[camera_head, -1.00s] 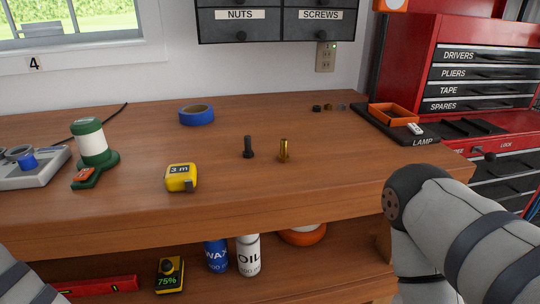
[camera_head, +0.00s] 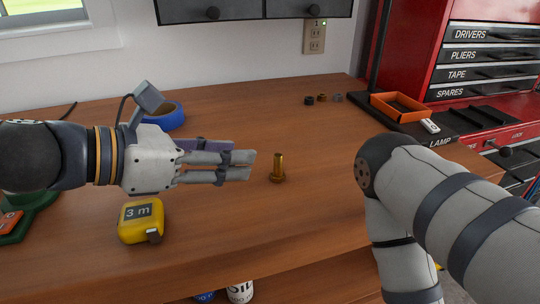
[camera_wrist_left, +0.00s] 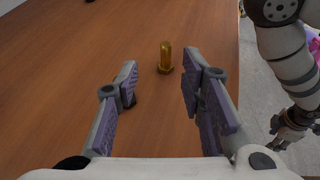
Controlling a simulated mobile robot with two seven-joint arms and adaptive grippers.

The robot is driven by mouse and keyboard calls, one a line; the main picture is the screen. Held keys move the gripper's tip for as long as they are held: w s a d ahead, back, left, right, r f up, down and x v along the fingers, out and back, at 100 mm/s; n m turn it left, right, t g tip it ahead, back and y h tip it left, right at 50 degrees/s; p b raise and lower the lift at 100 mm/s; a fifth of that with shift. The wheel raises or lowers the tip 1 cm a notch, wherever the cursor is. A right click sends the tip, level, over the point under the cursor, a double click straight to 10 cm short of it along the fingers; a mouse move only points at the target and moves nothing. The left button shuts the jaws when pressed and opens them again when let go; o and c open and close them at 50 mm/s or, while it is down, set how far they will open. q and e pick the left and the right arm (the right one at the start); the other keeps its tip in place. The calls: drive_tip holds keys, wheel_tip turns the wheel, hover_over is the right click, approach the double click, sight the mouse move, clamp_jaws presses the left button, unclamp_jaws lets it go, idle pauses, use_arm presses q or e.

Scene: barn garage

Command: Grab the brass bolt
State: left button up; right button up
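The brass bolt (camera_head: 278,168) stands upright, head down, on the wooden workbench (camera_head: 330,205). My left gripper (camera_head: 249,166) is low over the bench, just left of the bolt, with its fingers pointing at it. In the left wrist view the fingers are apart, and the bolt (camera_wrist_left: 165,58) stands just beyond the gap between their tips, untouched.
A yellow tape measure (camera_head: 141,221) sits near the bench's front edge, below my left gripper. A blue tape roll (camera_head: 165,118) lies behind it. Several small nuts (camera_head: 322,98) and an orange tray (camera_head: 398,107) are at the back right. The bench right of the bolt is clear.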

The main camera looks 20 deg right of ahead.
sight(275, 161)
use_arm(q)
drive_tip(key=x, duration=0.6)
drive_tip(key=s+b+x, duration=0.1)
drive_tip(key=x, duration=0.2)
drive_tip(key=shift+d+f, duration=0.15)
drive_tip(key=shift+f, duration=0.15)
drive_tip(key=shift+w+d, duration=0.2)
drive_tip(key=shift+d, duration=0.15)
clamp_jaws()
